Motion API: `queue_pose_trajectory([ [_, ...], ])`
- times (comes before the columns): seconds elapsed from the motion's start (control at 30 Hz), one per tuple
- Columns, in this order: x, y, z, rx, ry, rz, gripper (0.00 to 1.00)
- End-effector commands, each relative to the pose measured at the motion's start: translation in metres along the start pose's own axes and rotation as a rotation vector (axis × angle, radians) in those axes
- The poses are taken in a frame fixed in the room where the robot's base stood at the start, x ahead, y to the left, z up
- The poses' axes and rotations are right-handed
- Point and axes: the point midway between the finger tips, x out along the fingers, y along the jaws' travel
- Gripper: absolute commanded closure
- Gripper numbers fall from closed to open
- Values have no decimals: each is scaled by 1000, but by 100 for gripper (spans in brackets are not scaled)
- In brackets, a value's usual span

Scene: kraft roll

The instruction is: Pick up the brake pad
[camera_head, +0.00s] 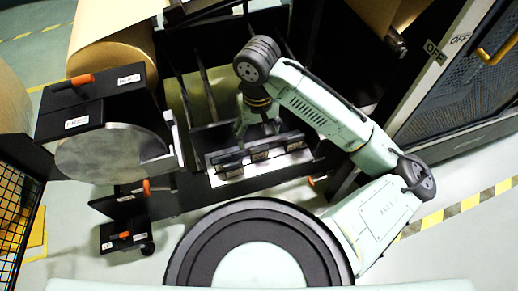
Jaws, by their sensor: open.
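Small dark blocks, which look like brake pads, sit in a row along a metal strip (218,178) on the black machine frame. One is at the left (231,163), one in the middle (260,154) and one at the right (292,144). I cannot tell which is the task's brake pad. My gripper (258,132) points down just above and behind the row, over its left and middle part. It is open, with no object visible between its fingers. Its fingertips are small in the view, and I cannot tell whether they touch a block.
A brown kraft roll (105,45) stands at the upper left, beside a black bracket with orange handles and a silver disc (105,155). Dark rods rise behind the strip. A grey cabinet (460,95) stands at the right. A wire cage (15,225) is at the lower left.

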Motion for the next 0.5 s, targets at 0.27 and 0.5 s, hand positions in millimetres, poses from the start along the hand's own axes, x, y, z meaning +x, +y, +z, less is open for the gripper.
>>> queue_pose_trajectory([
  [0.27,23,3,-3,2,-2,0,30],
  [0.5,57,6,-8,1,0,0,30],
])
